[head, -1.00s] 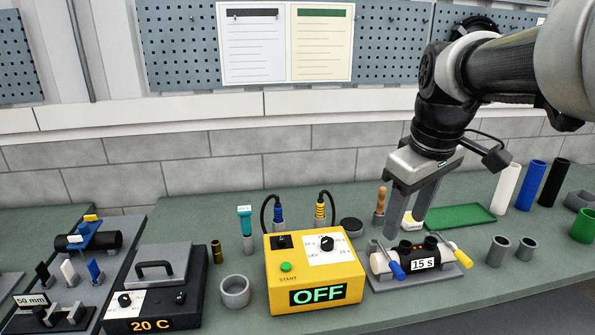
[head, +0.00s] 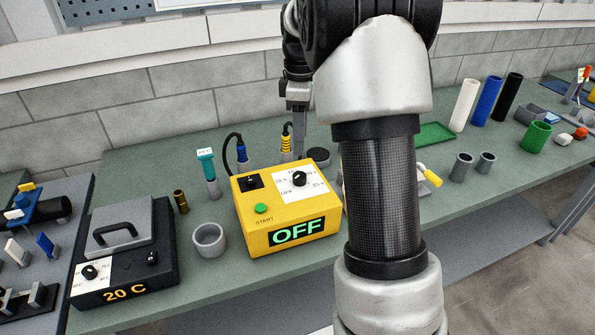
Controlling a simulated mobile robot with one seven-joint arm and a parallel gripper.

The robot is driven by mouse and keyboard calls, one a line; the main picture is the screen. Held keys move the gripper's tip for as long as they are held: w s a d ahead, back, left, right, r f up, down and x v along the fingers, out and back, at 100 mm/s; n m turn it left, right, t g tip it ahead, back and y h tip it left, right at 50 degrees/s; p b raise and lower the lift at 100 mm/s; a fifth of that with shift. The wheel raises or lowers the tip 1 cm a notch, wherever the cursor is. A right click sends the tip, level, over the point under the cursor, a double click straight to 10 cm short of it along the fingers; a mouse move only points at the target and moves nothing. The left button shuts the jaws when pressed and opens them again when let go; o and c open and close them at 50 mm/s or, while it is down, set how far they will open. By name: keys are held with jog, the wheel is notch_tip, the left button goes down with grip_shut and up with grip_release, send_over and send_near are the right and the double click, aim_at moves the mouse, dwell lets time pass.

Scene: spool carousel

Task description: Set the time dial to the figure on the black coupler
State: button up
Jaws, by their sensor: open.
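The yellow box (head: 285,215) stands mid-bench and its display reads OFF. On its top is the time dial (head: 299,179), a black knob on a white scale with figures in seconds; where the knob points is too small to tell. The black coupler is hidden behind my arm now; a second ago its label read 15 s. A yellow handle (head: 433,178) of its holder shows right of my arm. My gripper (head: 299,132) is open, partly hidden, behind the box's rear edge in the picture and above the dial. It holds nothing I can see.
A green start button (head: 261,208) and a small black switch (head: 251,181) share the box. Blue-banded (head: 242,152) and yellow-banded (head: 286,138) plugs with cables stand behind it. A grey ring (head: 209,239) and a black heater box (head: 125,250) reading 20 C are left.

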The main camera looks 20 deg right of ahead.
aim_at(300, 175)
notch_tip(300, 175, down, 12)
jog(key=shift+r, duration=0.2)
jog(key=shift+c, duration=0.5)
jog(key=c, duration=0.9)
jog(key=shift+c, duration=0.2)
